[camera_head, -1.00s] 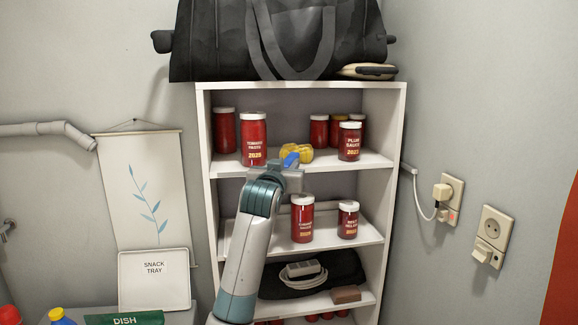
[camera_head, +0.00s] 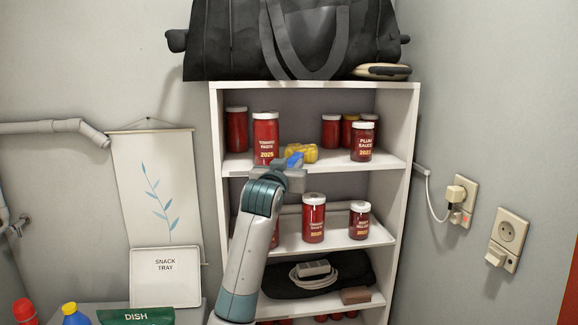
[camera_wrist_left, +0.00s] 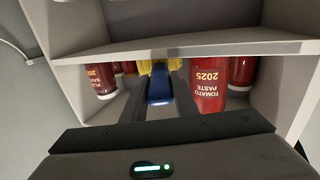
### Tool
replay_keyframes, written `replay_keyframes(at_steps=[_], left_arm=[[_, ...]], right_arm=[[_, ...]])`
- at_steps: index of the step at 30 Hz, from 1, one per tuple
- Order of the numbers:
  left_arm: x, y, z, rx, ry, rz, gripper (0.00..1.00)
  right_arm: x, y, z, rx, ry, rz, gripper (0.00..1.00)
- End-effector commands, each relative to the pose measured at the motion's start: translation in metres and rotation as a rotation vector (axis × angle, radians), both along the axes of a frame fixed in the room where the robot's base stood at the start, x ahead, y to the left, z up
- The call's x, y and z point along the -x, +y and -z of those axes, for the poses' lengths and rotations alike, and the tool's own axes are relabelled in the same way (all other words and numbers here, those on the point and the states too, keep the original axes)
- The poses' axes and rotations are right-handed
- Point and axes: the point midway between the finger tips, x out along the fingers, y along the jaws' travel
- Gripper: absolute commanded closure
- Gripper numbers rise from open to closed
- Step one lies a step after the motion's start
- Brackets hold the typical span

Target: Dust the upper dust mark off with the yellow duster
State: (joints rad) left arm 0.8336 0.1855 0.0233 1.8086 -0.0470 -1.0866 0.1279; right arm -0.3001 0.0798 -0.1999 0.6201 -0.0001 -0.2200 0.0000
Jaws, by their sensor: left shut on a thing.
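The yellow duster (camera_head: 303,153) has a yellow head and a blue handle. It is at the front of the upper shelf (camera_head: 340,166), just right of the large tomato paste jar (camera_head: 266,138). My left gripper (camera_head: 293,168) is shut on the blue handle, in front of the shelf's edge. The left wrist view shows the blue handle (camera_wrist_left: 159,88) between the fingers and the yellow head (camera_wrist_left: 157,64) beyond, beside the tomato paste jar (camera_wrist_left: 209,90). I cannot make out a dust mark; the duster, jar and arm cover parts of the shelves. My right gripper is not in view.
The plum sauce jar (camera_head: 362,142) stands right of the duster, with several red jars behind. A black bag (camera_head: 290,40) rests on top of the unit.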

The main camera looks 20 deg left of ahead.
Motion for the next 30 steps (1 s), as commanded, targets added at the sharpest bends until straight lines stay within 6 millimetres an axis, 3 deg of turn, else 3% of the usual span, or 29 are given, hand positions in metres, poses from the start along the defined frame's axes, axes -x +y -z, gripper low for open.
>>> replay_keyframes(at_steps=[10, 30], left_arm=[[-0.012, -0.019, -0.001, 0.002, 0.001, 0.002, 1.0], [-0.018, -0.028, -0.002, 0.001, -0.003, 0.003, 1.0]], right_arm=[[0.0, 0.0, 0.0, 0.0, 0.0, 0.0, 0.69], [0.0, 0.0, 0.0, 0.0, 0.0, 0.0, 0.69]])
